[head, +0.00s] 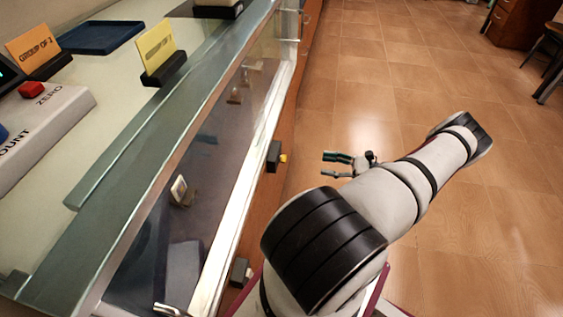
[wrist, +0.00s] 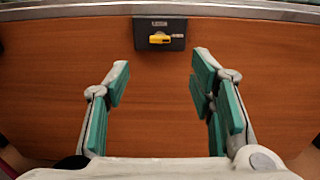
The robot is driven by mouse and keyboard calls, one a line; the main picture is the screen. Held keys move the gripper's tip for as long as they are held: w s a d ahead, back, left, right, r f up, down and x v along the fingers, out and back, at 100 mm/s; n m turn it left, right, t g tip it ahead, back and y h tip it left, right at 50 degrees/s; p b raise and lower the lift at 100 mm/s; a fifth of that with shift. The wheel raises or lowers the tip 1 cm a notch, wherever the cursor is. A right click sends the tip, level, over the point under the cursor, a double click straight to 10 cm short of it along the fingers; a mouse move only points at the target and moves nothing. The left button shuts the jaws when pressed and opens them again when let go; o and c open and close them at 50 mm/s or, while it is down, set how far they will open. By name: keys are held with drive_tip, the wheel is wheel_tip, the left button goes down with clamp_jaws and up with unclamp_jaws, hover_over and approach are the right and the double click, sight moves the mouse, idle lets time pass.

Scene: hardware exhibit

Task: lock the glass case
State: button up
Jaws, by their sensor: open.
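The glass case (head: 215,140) runs along the left of the head view, with a wooden front panel below its glass. A black lock box (head: 275,150) with a yellow knob (head: 284,158) sticks out from that panel. In the wrist view the lock box (wrist: 160,27) is at the top middle, and its yellow knob (wrist: 159,39) lies roughly horizontal. Small labels above and to the right of the knob are too small to read. My gripper (head: 325,166) is open and empty, apart from the lock. In the wrist view its green-padded fingers (wrist: 161,72) are spread below the knob.
A second dark box (head: 240,271) is on the front panel nearer to me. Yellow (head: 157,47) and orange (head: 33,50) signs, a blue tray (head: 101,37) and a grey device with a red button (head: 31,90) stand on the case top.

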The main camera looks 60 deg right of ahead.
sight(283, 158)
drive_tip(key=x, duration=1.3)
drive_tip(key=shift+w+a, duration=0.15)
drive_tip(key=shift+w, duration=0.2)
drive_tip(key=shift+c, duration=0.6)
drive_tip(key=c, duration=1)
